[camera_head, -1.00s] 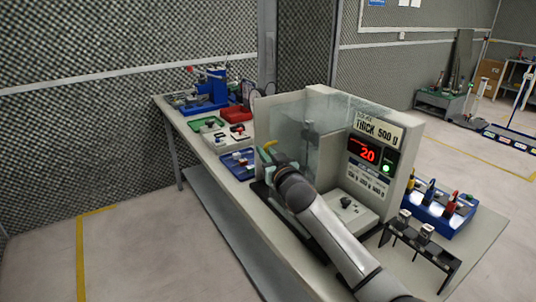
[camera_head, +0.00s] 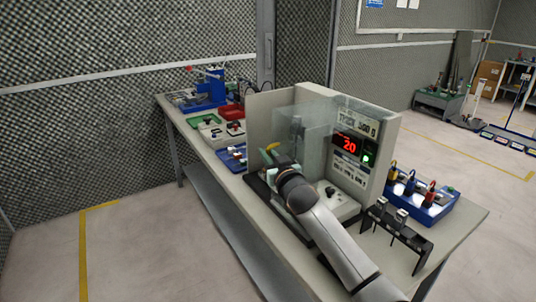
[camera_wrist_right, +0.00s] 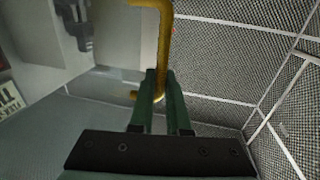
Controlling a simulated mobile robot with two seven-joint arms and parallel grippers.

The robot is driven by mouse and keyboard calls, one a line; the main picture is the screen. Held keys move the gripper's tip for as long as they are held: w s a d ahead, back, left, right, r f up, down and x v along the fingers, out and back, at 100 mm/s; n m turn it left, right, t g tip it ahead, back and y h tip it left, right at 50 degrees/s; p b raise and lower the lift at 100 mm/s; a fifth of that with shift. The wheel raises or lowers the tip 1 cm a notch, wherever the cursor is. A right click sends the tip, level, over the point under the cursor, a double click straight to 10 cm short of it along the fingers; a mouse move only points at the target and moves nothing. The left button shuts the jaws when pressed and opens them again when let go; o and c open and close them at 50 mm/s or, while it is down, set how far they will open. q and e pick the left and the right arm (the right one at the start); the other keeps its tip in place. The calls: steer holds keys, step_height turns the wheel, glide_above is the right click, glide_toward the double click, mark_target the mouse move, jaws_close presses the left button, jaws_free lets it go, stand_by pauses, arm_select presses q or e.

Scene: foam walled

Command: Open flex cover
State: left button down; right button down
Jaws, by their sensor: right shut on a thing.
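The machine (camera_head: 386,150) on the bench has a clear, see-through cover (camera_head: 310,125) at its front left. My right gripper (camera_head: 270,153) is at the cover's left lower side, partly hidden by my own wrist. A bent yellow handle (camera_wrist_right: 164,35) runs between its green fingers (camera_wrist_right: 158,88) in the right wrist view. The fingers are shut on this handle. A small yellow bit of it shows above the fingers in the head view (camera_head: 272,147). How far the cover stands open cannot be told. My left gripper is out of view.
A blue tray (camera_head: 425,205) with several coloured items stands right of the machine. A black rack (camera_head: 396,238) is in front of it. Trays, including a red one (camera_head: 231,111), fill the bench's far left end. The floor left of the bench is clear.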

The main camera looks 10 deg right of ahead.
steer(key=c, duration=1.2)
jaws_free()
steer(key=shift+o, duration=0.2)
steer(key=shift+s, duration=0.1)
steer(key=s+d, duration=0.1)
steer(key=s, duration=1.1)
steer(key=shift+d, duration=0.4)
steer(key=shift+s, duration=0.1)
